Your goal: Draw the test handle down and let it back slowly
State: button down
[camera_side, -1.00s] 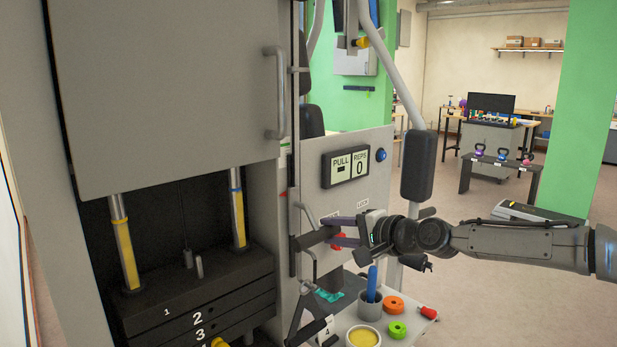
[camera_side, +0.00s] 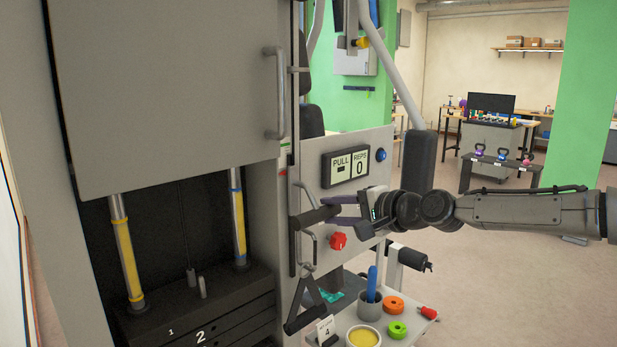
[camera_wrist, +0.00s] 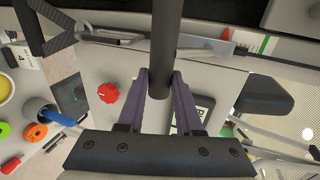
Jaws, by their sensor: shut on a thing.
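The test handle is a dark cylindrical bar (camera_side: 316,216) in front of the grey machine panel. My gripper (camera_side: 335,212), with purple fingers, is shut on it from the right. In the wrist view the bar (camera_wrist: 165,40) runs between the two fingers (camera_wrist: 160,85), which lie along its sides. The weight stack (camera_side: 215,315) at lower left shows plates numbered 1 and 2; its lower part is cut off by the frame. The display (camera_side: 345,167) reads PULL with a dash and REPS 0.
A red knob (camera_side: 338,240) sits on the panel below my gripper. A tray (camera_side: 415,322) below carries a cup (camera_side: 369,308) with a blue-handled tool, orange and green rings and a yellow-filled bowl. A black pad (camera_side: 420,160) stands behind my wrist.

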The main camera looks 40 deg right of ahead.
jog(key=shift+r, duration=2.1)
jog(key=c, duration=0.8)
grip_release()
jog(key=o, duration=0.7)
jog(key=shift+r, duration=0.2)
jog(key=shift+o, duration=0.5)
jog(key=shift+r, duration=0.15)
jog(key=v, duration=0.7)
jog(key=shift+r, duration=0.1)
